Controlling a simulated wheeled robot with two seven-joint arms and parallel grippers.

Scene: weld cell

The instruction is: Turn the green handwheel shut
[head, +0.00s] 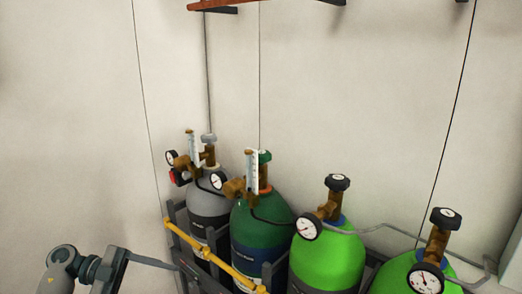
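The green handwheel (264,156) sits on top of the dark green cylinder (252,222), above a brass valve with an orange-red collar. A brass regulator with a round gauge and a clear flow tube stands at its left and partly covers it. My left gripper (172,266) is low at the left, in front of the rack and well apart from the handwheel. One long finger shows, pointing right; its opening cannot be made out. My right gripper is not in view.
A grey cylinder (208,201) stands left of the dark green one, and two bright green cylinders (326,262) stand right, with black handwheels and gauges. A yellow bar (212,257) crosses the rack front. Hoses run between. A shelf edge (215,4) hangs above.

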